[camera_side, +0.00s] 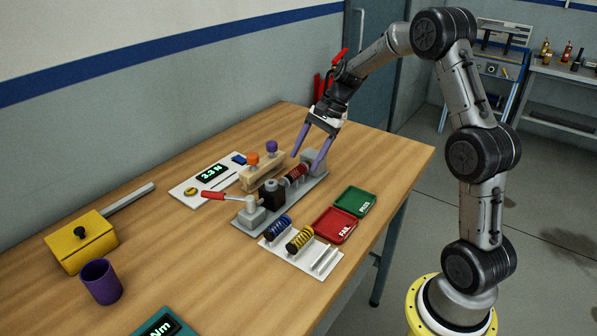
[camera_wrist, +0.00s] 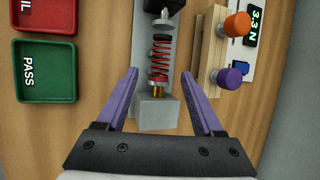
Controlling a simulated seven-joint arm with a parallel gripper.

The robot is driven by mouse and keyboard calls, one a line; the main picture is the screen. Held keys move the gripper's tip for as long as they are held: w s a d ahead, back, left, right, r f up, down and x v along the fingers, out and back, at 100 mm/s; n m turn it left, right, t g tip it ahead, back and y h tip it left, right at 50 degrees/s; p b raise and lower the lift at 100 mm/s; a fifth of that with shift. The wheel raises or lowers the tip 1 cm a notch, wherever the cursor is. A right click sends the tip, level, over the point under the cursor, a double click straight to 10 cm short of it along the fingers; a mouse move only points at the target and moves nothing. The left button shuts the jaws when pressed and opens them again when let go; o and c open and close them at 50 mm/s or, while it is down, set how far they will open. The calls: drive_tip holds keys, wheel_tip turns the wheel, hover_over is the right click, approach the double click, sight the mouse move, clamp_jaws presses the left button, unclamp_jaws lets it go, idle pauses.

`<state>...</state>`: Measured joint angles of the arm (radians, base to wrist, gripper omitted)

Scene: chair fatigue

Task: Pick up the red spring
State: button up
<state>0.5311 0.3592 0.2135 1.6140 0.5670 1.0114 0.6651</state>
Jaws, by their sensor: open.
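The red spring (camera_side: 294,174) sits lengthwise on the grey test fixture (camera_side: 250,218), between its black block (camera_side: 271,193) and the grey end block (camera_side: 314,159). In the wrist view the red spring (camera_wrist: 159,58) shows coils on a shaft, with a brass-coloured end at the grey block. My gripper (camera_side: 314,143) has purple fingers and is open and empty. It is above the end block, its fingers on either side. In the wrist view the fingertips of my gripper (camera_wrist: 162,75) lie left and right of the spring's lower end; contact cannot be told.
A green PASS tray (camera_side: 354,201) and a red FAIL tray (camera_side: 335,224) lie beside the fixture. A white rack (camera_side: 318,262) holds a blue spring (camera_side: 278,229) and a yellow spring (camera_side: 300,238). A wooden stand (camera_side: 262,172) with orange and purple knobs is close on the other side.

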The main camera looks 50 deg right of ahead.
sight(300, 167)
drive_tip(key=x, duration=0.3)
drive_tip(key=shift+a, duration=0.15)
clamp_jaws()
